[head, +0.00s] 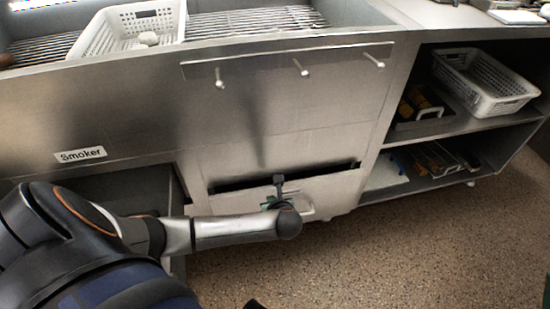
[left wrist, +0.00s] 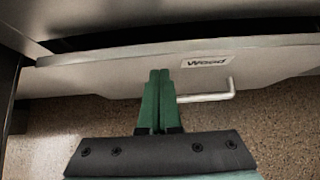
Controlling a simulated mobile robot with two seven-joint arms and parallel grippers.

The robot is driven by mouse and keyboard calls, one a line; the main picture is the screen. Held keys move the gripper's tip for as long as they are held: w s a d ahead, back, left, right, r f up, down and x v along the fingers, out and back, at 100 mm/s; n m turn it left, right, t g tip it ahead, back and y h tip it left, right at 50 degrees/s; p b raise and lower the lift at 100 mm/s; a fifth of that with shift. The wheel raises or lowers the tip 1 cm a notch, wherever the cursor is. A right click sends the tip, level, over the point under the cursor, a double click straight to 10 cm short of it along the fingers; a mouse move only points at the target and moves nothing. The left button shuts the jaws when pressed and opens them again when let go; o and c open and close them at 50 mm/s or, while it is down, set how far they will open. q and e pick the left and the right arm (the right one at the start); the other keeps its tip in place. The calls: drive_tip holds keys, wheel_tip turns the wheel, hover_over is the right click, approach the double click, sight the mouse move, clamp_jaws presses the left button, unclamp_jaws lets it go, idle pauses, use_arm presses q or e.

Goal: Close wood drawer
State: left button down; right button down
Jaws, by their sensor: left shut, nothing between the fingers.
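The wood drawer (head: 340,188) is a metal front low in the steel smoker unit, with a dark gap above it in the head view. In the left wrist view the drawer front (left wrist: 110,75) carries a "Wood" label (left wrist: 206,61) and a bent metal handle (left wrist: 215,94). The dark gap runs along its top edge there too. My left gripper (head: 278,186) is at the drawer front in the head view. In the left wrist view its green fingers (left wrist: 158,76) are together and empty, left of the handle. Whether they touch the front I cannot tell. My right gripper is not in view.
The smoker body (head: 290,110) rises above the drawer, with several knobs on its front. A white perforated basket (head: 105,35) sits on the grill on top. Open shelves at right hold another white basket (head: 485,85). The speckled floor (head: 400,250) in front is clear.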

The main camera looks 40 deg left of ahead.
use_arm(q)
drive_tip(key=shift+w+a, duration=0.4)
drive_tip(key=shift+a, duration=0.05)
